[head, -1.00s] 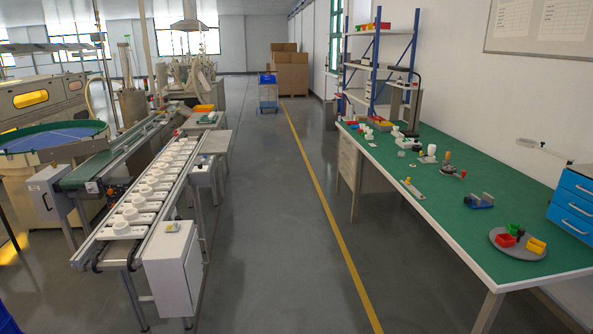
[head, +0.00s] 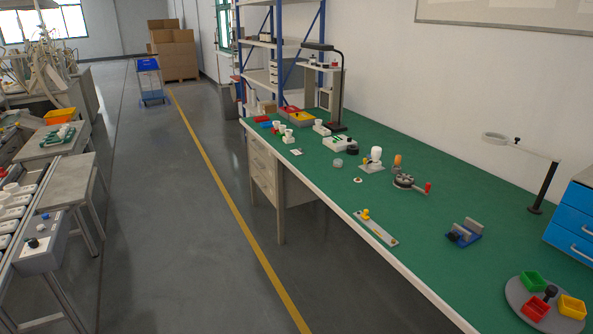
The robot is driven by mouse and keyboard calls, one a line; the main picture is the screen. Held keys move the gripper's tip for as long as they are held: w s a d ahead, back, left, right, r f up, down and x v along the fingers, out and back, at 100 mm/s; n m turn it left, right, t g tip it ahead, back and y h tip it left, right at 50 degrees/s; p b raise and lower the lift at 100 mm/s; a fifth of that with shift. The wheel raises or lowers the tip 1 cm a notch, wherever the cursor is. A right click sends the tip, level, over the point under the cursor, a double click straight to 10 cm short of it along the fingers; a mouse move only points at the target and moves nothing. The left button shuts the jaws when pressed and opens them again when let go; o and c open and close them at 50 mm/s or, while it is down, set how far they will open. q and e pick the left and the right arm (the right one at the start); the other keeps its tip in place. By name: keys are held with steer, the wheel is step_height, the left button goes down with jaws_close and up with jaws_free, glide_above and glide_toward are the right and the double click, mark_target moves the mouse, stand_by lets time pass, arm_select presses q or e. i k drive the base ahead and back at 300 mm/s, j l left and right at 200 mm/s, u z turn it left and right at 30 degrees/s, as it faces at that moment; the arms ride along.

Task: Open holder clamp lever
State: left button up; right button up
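On the green-topped workbench (head: 440,205) at the right, a round dark fixture (head: 403,181) has a lever with a red knob (head: 428,187) reaching out to its right. Just behind it stands a small orange-handled piece (head: 397,162). A white bulb-shaped piece (head: 376,154) stands upright on a small plate to the left of it. Which of these is the holder with the clamp lever is too small to tell for certain. Neither of my grippers is in view.
A blue vise-like block (head: 464,234), a flat bar with a yellow knob (head: 375,227) and a round grey tray (head: 515,293) with coloured bins lie nearer on the bench. Blue drawers (head: 572,222) stand at right. The floor aisle (head: 170,230) is clear; a conveyor (head: 18,215) runs at left.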

mark_target(367, 163)
steer(key=i+j+z, duration=0.15)
steer(key=i+z, duration=0.2)
steer(key=i+j+z, duration=0.3)
steer(key=i, duration=0.15)
steer(key=z, duration=0.55)
steer(key=i+j, duration=0.05)
